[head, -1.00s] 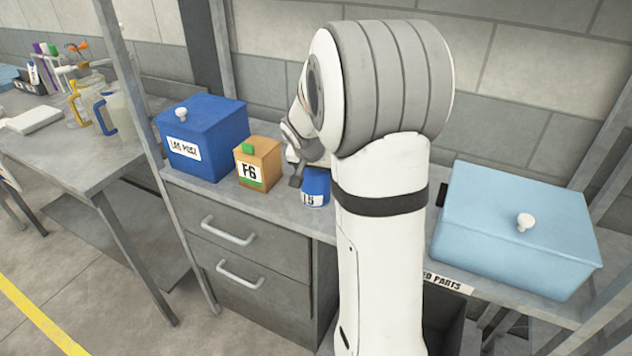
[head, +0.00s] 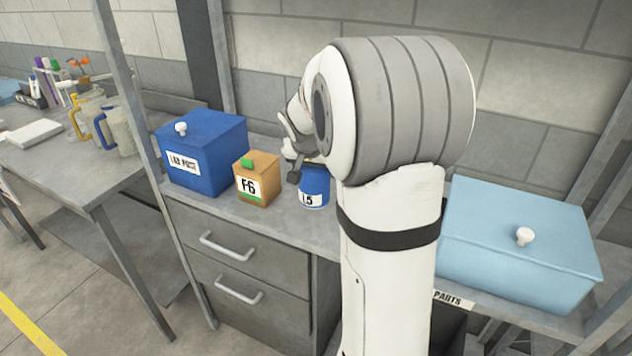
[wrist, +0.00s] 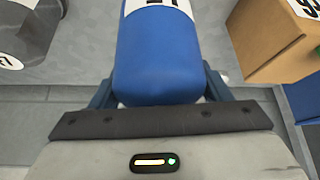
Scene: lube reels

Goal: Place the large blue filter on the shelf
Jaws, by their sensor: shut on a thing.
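The blue filter (head: 314,184), a cylinder with a white label ending in 5, is in my gripper (head: 296,170). The wrist view also shows the blue filter (wrist: 156,62), with a finger close on each side. The filter is over the grey worktop (head: 285,222), right of a tan box marked F6 (head: 258,188). Its base appears slightly above the worktop, though the gap is hard to judge. My arm hides part of the gripper and the area behind it. I cannot tell which surface is the shelf.
A dark blue lidded box (head: 205,140) stands left of the tan box. A light blue lidded box (head: 530,260) stands at the right. A dark grey object (wrist: 28,28) shows left of the filter in the wrist view. A metal post (head: 125,85) rises at the left.

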